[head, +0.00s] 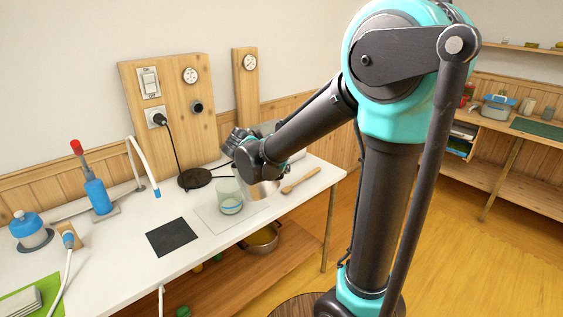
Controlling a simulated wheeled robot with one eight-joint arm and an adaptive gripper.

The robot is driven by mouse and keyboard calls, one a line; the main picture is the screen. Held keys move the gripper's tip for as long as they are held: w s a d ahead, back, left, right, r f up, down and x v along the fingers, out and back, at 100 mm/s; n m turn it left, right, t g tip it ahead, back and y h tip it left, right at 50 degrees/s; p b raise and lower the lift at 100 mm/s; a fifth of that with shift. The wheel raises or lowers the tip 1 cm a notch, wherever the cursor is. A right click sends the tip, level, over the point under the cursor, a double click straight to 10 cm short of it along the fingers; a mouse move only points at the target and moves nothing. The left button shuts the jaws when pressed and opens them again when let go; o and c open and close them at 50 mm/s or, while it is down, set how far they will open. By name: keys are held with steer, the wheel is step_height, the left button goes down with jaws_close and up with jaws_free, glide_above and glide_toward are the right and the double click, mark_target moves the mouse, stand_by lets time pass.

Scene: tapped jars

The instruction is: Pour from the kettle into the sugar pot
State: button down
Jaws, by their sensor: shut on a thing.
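The sugar pot, which I take to be the clear glass jar (230,198) with a pale and blue band low in it, stands upright on a thin white mat (208,217) on the white table. My gripper (242,142) is above and behind the jar, largely hidden by my own wrist. It is shut on what looks like the kettle (263,189), whose shiny metal body shows just right of the jar. The kettle's spout and handle cannot be made out, nor can its tilt or any stream.
A round black base (195,179) with a cable to the wall socket lies behind the jar. A black square mat (172,237) lies front left, a wooden spoon (301,181) right. A pan (262,239) sits below.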

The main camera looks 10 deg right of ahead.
steer(key=shift+w+a+r+n+g+h, duration=0.15)
steer(key=shift+a+r+n+g+h, duration=0.2)
steer(key=shift+h, duration=0.3)
steer(key=shift+w+a+r+n+g+h, duration=0.15)
steer(key=shift+r+n+h, duration=0.2)
steer(key=shift+r+h, duration=0.25)
stand_by(0.3)
stand_by(0.4)
steer(key=shift+w+a+f+n+h, duration=0.15)
steer(key=shift+a+n+h, duration=0.15)
steer(key=shift+h, duration=0.25)
steer(key=shift+w+a+f+n+h, duration=0.15)
steer(key=shift+a+n+h, duration=0.15)
steer(key=shift+h, duration=0.2)
steer(key=shift+r, duration=0.1)
stand_by(1.2)
steer(key=shift+a+r, duration=0.1)
steer(key=shift+a, duration=0.05)
stand_by(1.2)
